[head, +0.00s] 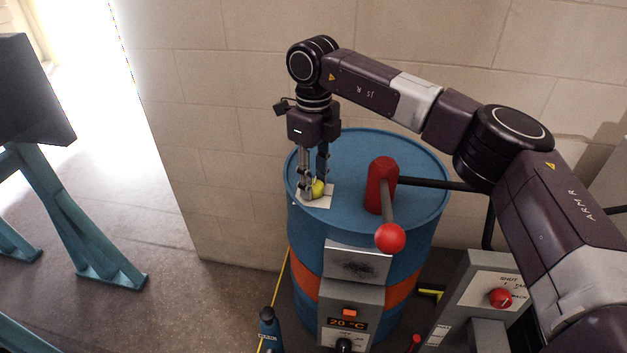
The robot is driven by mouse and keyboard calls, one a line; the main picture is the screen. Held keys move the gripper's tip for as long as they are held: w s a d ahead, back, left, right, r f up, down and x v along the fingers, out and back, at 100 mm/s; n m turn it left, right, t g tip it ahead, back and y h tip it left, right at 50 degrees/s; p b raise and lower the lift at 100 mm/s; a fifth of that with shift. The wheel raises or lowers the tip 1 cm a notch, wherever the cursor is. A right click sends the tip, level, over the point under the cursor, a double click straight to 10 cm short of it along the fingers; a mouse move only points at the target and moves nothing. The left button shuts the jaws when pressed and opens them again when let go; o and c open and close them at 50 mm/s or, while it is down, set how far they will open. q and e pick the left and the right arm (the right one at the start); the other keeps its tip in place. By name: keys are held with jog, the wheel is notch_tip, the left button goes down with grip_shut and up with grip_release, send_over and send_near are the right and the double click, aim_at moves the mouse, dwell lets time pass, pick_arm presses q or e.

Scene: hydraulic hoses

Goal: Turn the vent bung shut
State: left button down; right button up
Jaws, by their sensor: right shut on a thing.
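The vent bung (318,188) is a small yellow knob on a white label patch (318,202) on the lid of the blue drum (352,145). It is near the left edge of the lid. My right gripper (313,186) points straight down and is shut on the bung, with its fingers hiding part of it. How far the bung is turned cannot be told. My left gripper is not in view.
A red pump (380,185) with a red-knobbed lever stands on the lid right of the bung. A grey control box (347,310) is on the drum's front. Another panel with a red knob (500,298) stands right. A block wall (220,110) is behind.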

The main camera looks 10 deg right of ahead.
aim_at(314, 184)
jog(key=shift+r, duration=0.15)
jog(key=o, duration=1.2)
jog(key=shift+c, duration=0.2)
notch_tip(314, 184, up, 12)
